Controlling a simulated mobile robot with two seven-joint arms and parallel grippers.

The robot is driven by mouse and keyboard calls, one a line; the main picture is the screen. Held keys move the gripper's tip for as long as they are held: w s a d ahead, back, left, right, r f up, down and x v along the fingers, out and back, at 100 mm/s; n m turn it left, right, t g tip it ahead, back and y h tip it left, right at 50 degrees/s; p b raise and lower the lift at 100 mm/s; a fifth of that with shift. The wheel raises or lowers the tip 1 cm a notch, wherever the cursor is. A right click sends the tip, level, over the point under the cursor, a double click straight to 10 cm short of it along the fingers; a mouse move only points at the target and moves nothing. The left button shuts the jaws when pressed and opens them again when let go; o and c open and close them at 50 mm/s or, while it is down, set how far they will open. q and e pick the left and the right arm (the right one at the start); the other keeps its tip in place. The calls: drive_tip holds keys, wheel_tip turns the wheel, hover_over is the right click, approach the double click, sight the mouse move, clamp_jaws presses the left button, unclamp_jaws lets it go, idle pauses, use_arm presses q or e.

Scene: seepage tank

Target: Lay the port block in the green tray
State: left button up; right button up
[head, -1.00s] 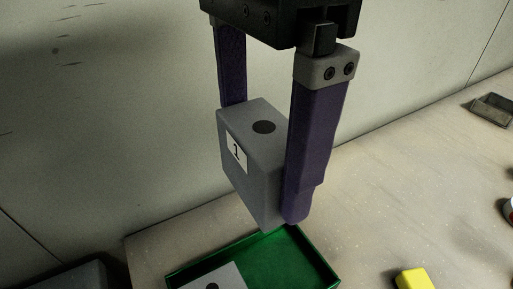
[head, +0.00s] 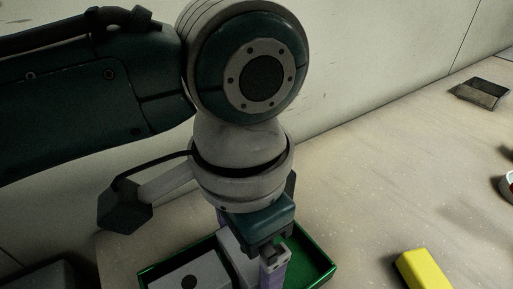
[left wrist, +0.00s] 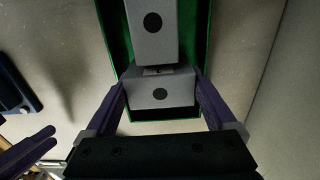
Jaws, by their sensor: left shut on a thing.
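The port block (head: 232,248) is a grey block with a round dark hole; it also shows in the left wrist view (left wrist: 160,92). My left gripper (left wrist: 161,84) is shut on it, one purple finger on each side. The block is at the green tray (head: 320,263), within its outline from above; whether it touches the floor I cannot tell. A second grey block with a dark hole (head: 195,276) lies in the tray, right beside the held one. My arm hides part of the tray. Purple fingers of my right gripper (left wrist: 50,138) show at lower left in the wrist view.
A yellow block (head: 424,270) lies right of the tray. A dark metal tray-like thing (head: 481,92) is at the far right, and a red-and-white thing (head: 508,186) is at the right edge. A wall stands behind the table. The table between is clear.

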use_arm(q)
drive_tip(key=shift+f, duration=0.2)
drive_tip(key=o, duration=1.3)
drive_tip(key=shift+r, duration=0.1)
use_arm(e)
wheel_tip(320, 180, up, 2)
drive_tip(key=p, duration=0.2)
drive_tip(key=shift+r+p, duration=0.25)
drive_tip(key=shift+p, duration=0.05)
use_arm(q)
wheel_tip(320, 180, up, 12)
drive_tip(key=shift+r, duration=0.1)
